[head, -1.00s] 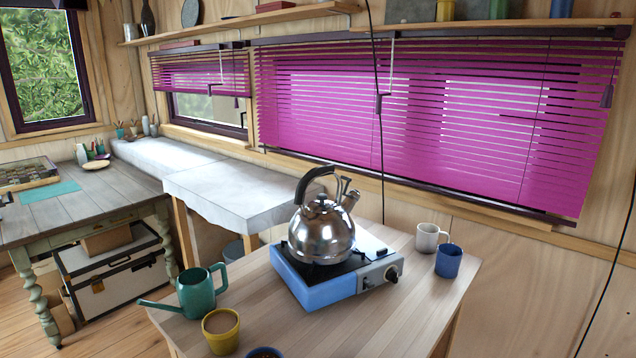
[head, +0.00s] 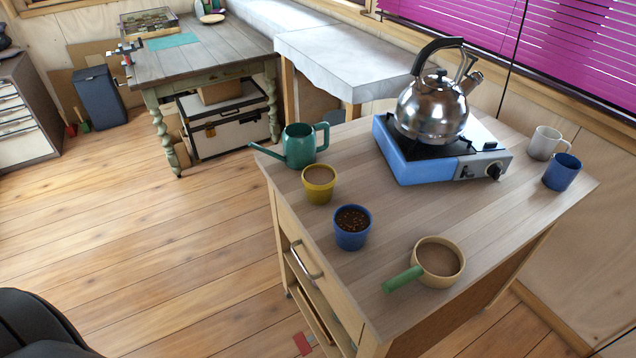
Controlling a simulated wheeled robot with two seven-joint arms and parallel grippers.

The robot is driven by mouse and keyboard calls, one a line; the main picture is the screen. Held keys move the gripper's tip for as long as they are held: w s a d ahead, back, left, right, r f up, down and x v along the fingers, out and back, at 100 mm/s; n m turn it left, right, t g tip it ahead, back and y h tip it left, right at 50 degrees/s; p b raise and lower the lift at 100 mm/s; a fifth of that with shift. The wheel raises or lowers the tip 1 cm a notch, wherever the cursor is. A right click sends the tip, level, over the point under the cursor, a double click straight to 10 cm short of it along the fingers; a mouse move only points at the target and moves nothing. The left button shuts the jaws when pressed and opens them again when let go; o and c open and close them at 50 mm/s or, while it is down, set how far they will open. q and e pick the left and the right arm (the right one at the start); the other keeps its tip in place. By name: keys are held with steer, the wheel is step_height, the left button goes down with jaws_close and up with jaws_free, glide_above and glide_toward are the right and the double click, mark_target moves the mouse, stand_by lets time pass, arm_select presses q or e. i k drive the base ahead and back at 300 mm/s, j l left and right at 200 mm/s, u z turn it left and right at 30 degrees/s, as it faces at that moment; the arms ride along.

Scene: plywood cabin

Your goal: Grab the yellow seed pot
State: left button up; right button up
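The yellow seed pot (head: 318,186) stands upright near the left edge of the wooden-topped cart (head: 440,210), with a flat brown fill inside. A green watering can (head: 300,146) stands just behind it. A blue pot (head: 352,229) with dark, grainy contents stands in front and to the right of it. Nothing covers the yellow pot in the head view. Neither of my grippers can be made out in this view.
A steel kettle (head: 433,106) sits on a blue camp stove (head: 405,163). A white mug (head: 545,143) and a blue mug (head: 562,172) stand at the right. A green-handled pan (head: 440,262) lies at the front. Open floor (head: 150,250) lies left of the cart.

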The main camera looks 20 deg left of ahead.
mark_target(319, 180)
steer(key=k+j+z, duration=0.4)
steer(key=j, duration=0.2)
steer(key=k+j+z, duration=0.8)
steer(key=k+j, duration=0.05)
